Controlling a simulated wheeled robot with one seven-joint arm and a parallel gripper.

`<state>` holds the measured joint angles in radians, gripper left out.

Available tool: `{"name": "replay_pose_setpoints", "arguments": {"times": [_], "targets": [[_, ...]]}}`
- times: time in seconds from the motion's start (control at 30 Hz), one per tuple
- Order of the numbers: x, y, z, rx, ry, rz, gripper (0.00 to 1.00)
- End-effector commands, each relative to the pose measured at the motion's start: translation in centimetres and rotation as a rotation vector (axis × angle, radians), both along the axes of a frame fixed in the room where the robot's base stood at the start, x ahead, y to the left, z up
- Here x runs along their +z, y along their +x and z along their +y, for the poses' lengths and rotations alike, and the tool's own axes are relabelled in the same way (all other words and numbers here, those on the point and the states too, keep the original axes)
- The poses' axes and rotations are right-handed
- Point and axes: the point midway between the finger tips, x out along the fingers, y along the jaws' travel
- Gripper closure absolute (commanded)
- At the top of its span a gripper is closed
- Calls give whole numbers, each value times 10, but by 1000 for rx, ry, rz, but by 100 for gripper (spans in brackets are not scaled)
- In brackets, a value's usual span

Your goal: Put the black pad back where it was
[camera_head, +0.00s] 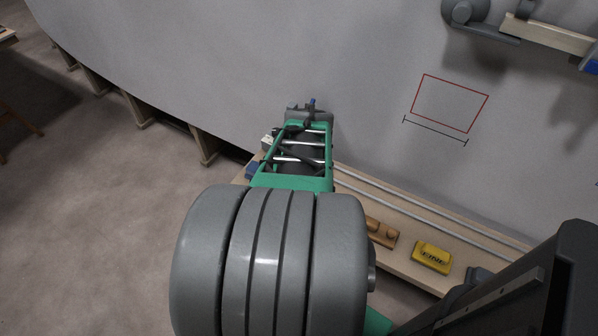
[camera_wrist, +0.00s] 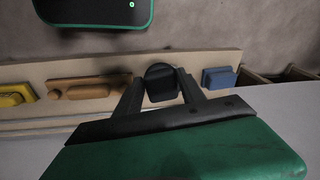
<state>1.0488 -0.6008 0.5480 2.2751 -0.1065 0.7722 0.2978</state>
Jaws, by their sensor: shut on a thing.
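My gripper (camera_wrist: 158,76) is shut on the black pad (camera_wrist: 161,84), which sits between its two dark fingers in the wrist view. Behind it is the pale wooden shelf (camera_wrist: 221,57). In that view, the pad lines up with the gap between the brown wooden block and the blue block. I cannot tell whether it touches the shelf. In the head view my gripper (camera_head: 310,109) is at the far end of my green arm, close to the grey hull wall; the pad is not clearly distinguishable there.
The shelf carries a brown wooden block (camera_wrist: 92,87), a yellow block (camera_wrist: 15,95) marked FINE in the head view, and a blue block (camera_wrist: 219,78). Long rails (camera_head: 430,212) run along it. A red outline (camera_head: 449,103) marks the curved hull (camera_head: 370,60).

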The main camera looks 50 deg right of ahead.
Motion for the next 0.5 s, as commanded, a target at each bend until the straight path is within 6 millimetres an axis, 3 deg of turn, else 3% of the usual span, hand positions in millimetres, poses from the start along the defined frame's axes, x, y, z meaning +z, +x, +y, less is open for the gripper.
{"name": "replay_pose_setpoints", "arguments": {"times": [0.03,0.1,0.23,0.37,0.5], "targets": [[24,-22,0,-63,29,42,89],[33,-45,3,-137,65,86,89],[39,-67,8,-210,101,125,89],[27,-54,-1,-215,110,132,89],[8,-20,-22,-212,110,133,89]]}}
